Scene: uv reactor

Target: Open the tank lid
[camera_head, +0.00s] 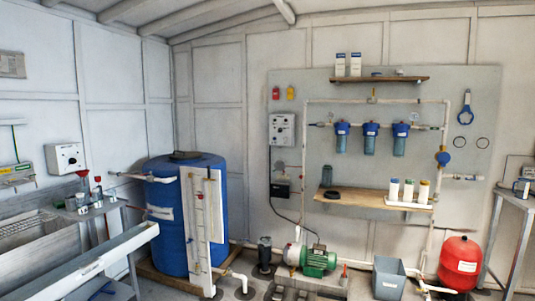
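The blue tank (168,236) stands upright in the back left corner on a low wooden base. Its dark lid (187,155) sits on top of the tank and looks shut, though it is small and seen almost edge-on. A white panel with pipes (203,220) stands in front of the tank's right side and hides part of it. Neither of my grippers shows in the head view.
A steel bench (82,211) and a long pale trough (90,265) lie left of the tank. A wooden shelf (360,197) hangs behind.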

